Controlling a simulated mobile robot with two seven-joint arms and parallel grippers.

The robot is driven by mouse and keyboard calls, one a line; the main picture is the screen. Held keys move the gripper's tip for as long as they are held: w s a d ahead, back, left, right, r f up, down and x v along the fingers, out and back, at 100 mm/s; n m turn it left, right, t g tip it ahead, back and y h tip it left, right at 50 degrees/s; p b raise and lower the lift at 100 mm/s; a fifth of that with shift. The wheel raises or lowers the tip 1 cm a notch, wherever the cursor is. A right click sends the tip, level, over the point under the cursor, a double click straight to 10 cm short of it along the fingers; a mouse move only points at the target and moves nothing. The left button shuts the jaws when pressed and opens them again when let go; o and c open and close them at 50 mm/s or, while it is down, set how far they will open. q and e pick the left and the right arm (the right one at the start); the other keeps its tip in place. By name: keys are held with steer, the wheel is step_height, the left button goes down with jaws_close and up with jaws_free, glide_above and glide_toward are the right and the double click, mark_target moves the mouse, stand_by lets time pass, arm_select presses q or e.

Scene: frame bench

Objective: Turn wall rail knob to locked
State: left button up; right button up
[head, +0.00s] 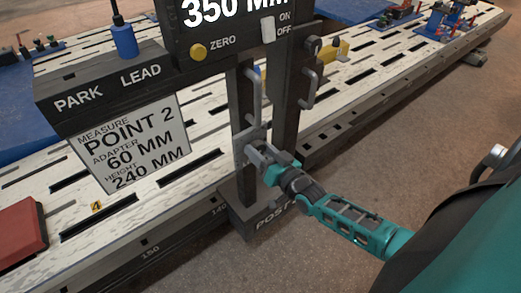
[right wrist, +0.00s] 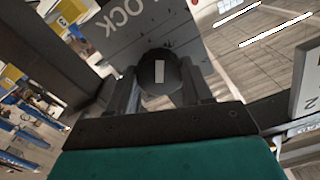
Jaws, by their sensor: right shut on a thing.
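The wall rail knob (right wrist: 158,66) is dark and round with a pale bar on its face, in the right wrist view. It stands in front of a grey plate (right wrist: 160,28) whose visible lettering ends in "LOCK"; the rest is cut off or hidden. My right gripper (right wrist: 158,88) is shut on the knob, one finger on each side. In the head view my right gripper (head: 258,156) reaches the grey plate (head: 240,148) on the dark post; the knob is hidden there. My left gripper is not in view.
Two dark uprights (head: 284,105) with grey handles stand beside the plate, on a base marked "POST". A slotted white bench (head: 190,165) runs behind. Floor at right front is clear.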

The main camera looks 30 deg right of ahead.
steer(key=m, duration=0.6)
steer(key=m+b, duration=0.1)
steer(key=m, duration=0.3)
steer(key=shift+d+f+m, duration=0.1)
steer(key=shift+m, duration=0.2)
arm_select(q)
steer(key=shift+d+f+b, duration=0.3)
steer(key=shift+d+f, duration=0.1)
arm_select(e)
steer(key=shift+m, duration=0.4)
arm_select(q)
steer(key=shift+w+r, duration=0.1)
arm_select(e)
steer(key=o, duration=1)
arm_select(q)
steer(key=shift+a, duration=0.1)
arm_select(e)
steer(key=shift+o, duration=0.2)
steer(key=shift+s, duration=0.1)
